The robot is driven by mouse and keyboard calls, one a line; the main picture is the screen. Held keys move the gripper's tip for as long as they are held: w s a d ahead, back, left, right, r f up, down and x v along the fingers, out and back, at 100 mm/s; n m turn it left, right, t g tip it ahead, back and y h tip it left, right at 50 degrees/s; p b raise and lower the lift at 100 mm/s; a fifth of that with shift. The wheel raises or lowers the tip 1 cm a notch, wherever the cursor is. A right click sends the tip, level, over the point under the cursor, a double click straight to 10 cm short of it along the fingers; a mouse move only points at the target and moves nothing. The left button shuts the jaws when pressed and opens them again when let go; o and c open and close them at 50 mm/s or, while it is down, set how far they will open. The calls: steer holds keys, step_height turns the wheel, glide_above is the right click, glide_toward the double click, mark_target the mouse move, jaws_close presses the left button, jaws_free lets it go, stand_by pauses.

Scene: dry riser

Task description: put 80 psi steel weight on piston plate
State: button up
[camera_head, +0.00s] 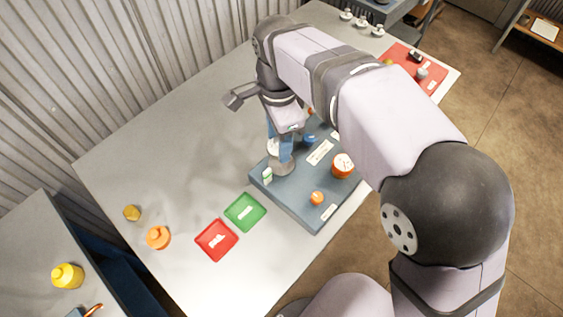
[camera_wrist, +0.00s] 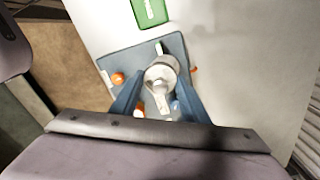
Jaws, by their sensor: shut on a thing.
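My gripper (camera_head: 287,155), with blue fingers, is shut on a pale steel weight. In the wrist view the weight (camera_wrist: 158,78) lies between and just beyond the fingertips (camera_wrist: 160,95). In the head view it is mostly hidden by the fingers, with a pale part (camera_head: 273,147) showing at their left. Below the fingers, a grey round piece (camera_head: 282,166), seemingly the piston plate, stands on the blue-grey base (camera_head: 295,194) near its left corner. The weight appears above or on this piece; I cannot tell whether they touch. The weight's marking is not readable.
The base carries an orange-and-white round part (camera_head: 343,165), a small orange knob (camera_head: 316,198) and a small green-and-white piece (camera_head: 267,175). Green (camera_head: 245,212) and red (camera_head: 216,240) trays lie in front.

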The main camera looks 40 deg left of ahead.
steer(key=shift+w+a+r+n, duration=0.15)
steer(key=shift+w+a+r, duration=0.1)
steer(key=shift+w+r, duration=0.15)
steer(key=shift+w+a+r+n, duration=0.2)
steer(key=shift+w+r, duration=0.1)
steer(key=shift+w, duration=0.2)
steer(key=shift+f+p, duration=1.05)
steer(key=shift+f, duration=3.95)
steer(key=shift+f, duration=0.15)
steer(key=o, duration=1.4)
step_height(320, 180, up, 12)
steer(key=shift+r+b, duration=0.15)
steer(key=shift+b, duration=0.85)
